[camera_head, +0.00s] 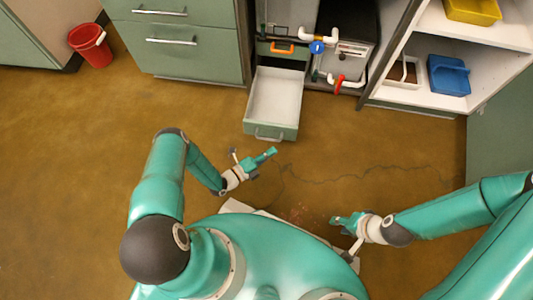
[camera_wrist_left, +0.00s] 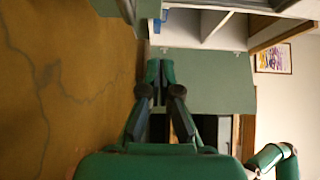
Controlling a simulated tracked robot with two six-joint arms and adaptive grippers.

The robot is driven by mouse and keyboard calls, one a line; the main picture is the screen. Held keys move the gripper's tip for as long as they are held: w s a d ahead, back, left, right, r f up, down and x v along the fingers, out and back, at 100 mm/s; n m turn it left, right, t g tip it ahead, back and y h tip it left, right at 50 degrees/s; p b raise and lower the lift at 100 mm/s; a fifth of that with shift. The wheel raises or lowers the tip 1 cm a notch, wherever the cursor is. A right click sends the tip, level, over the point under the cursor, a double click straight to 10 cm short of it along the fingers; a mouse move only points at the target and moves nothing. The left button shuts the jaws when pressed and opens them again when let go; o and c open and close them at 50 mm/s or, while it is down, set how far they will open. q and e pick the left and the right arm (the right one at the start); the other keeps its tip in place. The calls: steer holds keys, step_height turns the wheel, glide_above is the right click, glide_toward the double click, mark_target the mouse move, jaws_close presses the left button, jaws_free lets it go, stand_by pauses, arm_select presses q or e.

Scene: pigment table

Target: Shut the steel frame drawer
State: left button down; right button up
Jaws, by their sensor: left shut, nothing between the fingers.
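The drawer (camera_head: 288,132) under the steel frame (camera_head: 250,73) is pulled far out over the floor in the head view. Its white inside looks empty, and a bar handle (camera_head: 268,137) is on its green front. My left gripper (camera_head: 273,152) is shut and empty, just in front of the drawer front and near the handle, with a small gap visible. Its closed fingers also show in the left wrist view (camera_wrist_left: 160,68), where the drawer is not seen. My right gripper (camera_head: 335,219) is lower right, apart from the drawer; its finger opening is too small to judge.
Above the drawer are an orange handle (camera_head: 282,50) and pipes with a blue valve (camera_head: 317,47) and a red valve (camera_head: 339,84). Green cabinets (camera_head: 190,60) stand left, with a red bucket (camera_head: 91,45). Shelves at right hold a blue bin (camera_head: 448,76). Open floor surrounds the drawer front.

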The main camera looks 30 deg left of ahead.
arm_select(q)
steer(key=w+d+b, duration=0.2)
steer(key=w+b, duration=0.1)
steer(key=w, duration=0.6)
steer(key=shift+w, duration=0.35)
